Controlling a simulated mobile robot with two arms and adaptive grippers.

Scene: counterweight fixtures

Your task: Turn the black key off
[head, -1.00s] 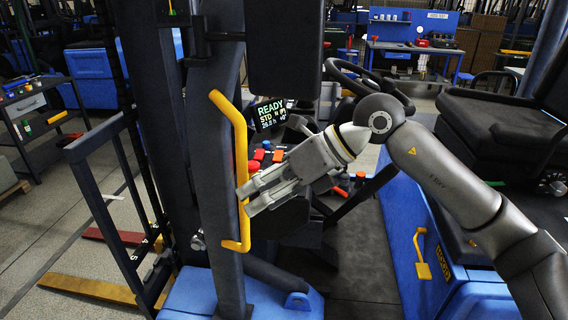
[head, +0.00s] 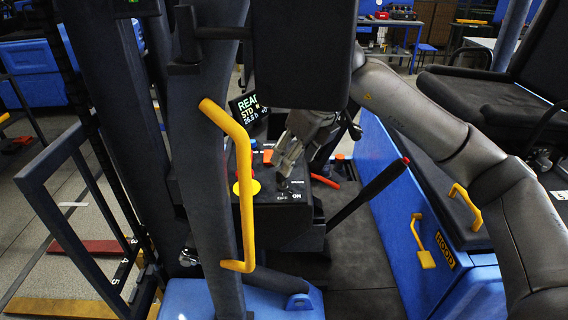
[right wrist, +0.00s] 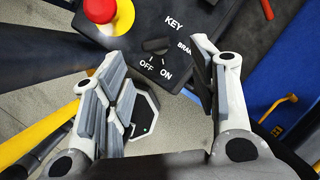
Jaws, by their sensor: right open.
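The black key (right wrist: 155,45) sits on a dark control panel (right wrist: 205,15) between the printed words KEY, OFF and ON. I cannot tell for sure which mark it points to. In the head view the key area (head: 283,184) lies just below my right gripper (head: 287,165), which comes down over the panel from behind the black upright block. In the right wrist view my right gripper (right wrist: 158,62) is open and empty, its fingers on either side of the key and apart from it. My left gripper is not in view.
A red stop button (right wrist: 99,9) on a yellow base is left of the key. A yellow grab handle (head: 243,180) on the mast stands left of the panel. A lever (head: 370,190) rises to the right.

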